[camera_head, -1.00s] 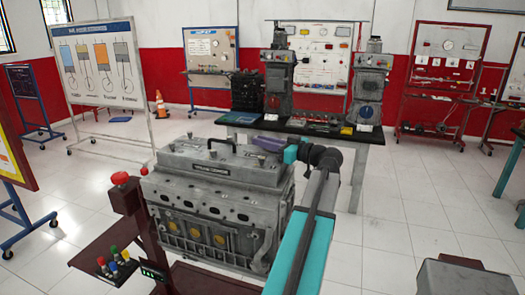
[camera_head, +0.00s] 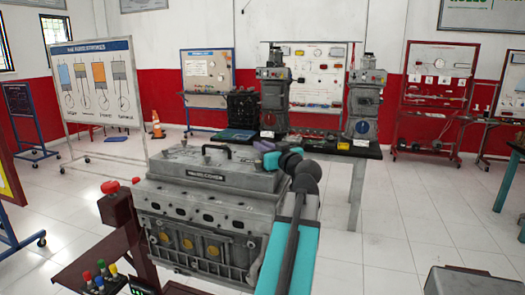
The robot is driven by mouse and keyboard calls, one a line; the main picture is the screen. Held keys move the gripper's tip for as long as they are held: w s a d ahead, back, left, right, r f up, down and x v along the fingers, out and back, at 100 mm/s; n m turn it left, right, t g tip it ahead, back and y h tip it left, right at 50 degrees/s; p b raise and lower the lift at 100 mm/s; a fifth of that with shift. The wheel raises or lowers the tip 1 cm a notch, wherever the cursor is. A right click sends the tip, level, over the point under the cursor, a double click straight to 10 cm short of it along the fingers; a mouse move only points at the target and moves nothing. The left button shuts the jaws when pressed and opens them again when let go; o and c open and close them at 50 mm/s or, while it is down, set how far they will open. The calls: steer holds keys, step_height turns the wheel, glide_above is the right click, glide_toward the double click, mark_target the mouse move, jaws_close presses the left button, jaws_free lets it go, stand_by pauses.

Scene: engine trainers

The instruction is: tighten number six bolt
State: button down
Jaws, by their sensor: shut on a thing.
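A grey engine block (camera_head: 208,215) stands in front of me with its top cover (camera_head: 205,172) on. The cover carries a black handle (camera_head: 208,150) and several small upright bolts or studs. I cannot read any bolt numbers, so I cannot tell which is number six. My gripper (camera_head: 268,156), with purple and teal parts, is at the right end of the cover. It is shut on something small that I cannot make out. My wrist and the cover's edge hide the contact.
A red button (camera_head: 110,187) and a row of coloured buttons (camera_head: 100,275) are on the stand at left. Behind the engine is a black-topped bench (camera_head: 372,152) with engine models. A grey box (camera_head: 472,281) is at lower right. Open tiled floor lies right.

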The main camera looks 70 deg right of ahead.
stand_by(0.4)
steer(key=c, duration=1.7)
jaws_free()
steer(key=b+v, duration=0.3)
steer(key=v, duration=0.7)
steer(key=shift+s+a+f, duration=0.15)
steer(key=shift+s+a, duration=0.05)
steer(key=shift+s, duration=0.05)
steer(key=shift+b+v, duration=1.6)
steer(key=shift+b, duration=0.15)
steer(key=shift+r, duration=0.2)
